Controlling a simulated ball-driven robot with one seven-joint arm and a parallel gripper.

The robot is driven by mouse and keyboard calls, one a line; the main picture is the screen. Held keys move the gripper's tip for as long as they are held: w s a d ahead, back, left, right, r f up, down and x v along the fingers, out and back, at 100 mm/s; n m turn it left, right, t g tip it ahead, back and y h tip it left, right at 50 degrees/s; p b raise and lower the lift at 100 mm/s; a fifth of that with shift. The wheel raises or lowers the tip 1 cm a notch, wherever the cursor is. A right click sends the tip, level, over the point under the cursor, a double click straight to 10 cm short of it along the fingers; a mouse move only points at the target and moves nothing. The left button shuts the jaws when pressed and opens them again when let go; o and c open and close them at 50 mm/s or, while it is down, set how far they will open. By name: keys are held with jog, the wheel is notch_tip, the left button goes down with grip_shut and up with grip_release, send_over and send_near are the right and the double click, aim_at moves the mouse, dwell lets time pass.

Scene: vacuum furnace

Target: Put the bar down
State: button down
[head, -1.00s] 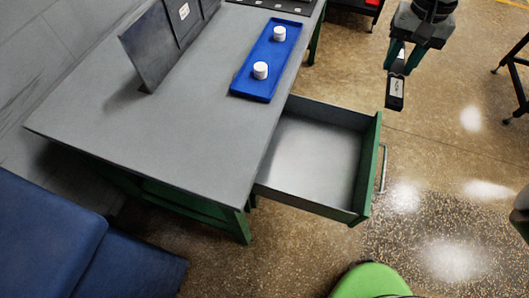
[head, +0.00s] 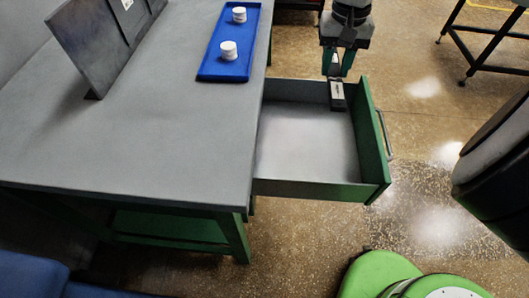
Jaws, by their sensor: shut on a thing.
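My gripper (head: 338,76) is at the upper right in the head view, pointing down, its teal fingers shut on the bar (head: 338,97). The bar is a small dark block with a pale label, hanging below the fingertips. It shows against the far right corner of the open drawer (head: 322,190). I cannot tell whether it is above the drawer, inside it or touching its wall. The drawer is green outside with a bare grey floor, and it sticks out from the grey workbench (head: 150,140).
A blue tray (head: 207,70) with two white round pieces (head: 229,50) lies on the bench. A dark upright panel (head: 100,45) stands at the left. A black-framed table (head: 485,40) is at the upper right. Much of the benchtop is free.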

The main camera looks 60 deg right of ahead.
jog(key=b, duration=1.5)
send_near(313, 144)
jog(key=shift+f+b, duration=1.15)
jog(key=shift+f, duration=2.1)
jog(key=shift+f, duration=0.2)
jog(key=c, duration=0.8)
grip_release()
jog(key=shift+r, duration=0.15)
notch_tip(313, 144, up, 12)
jog(key=p, duration=0.3)
jog(key=shift+r, duration=0.1)
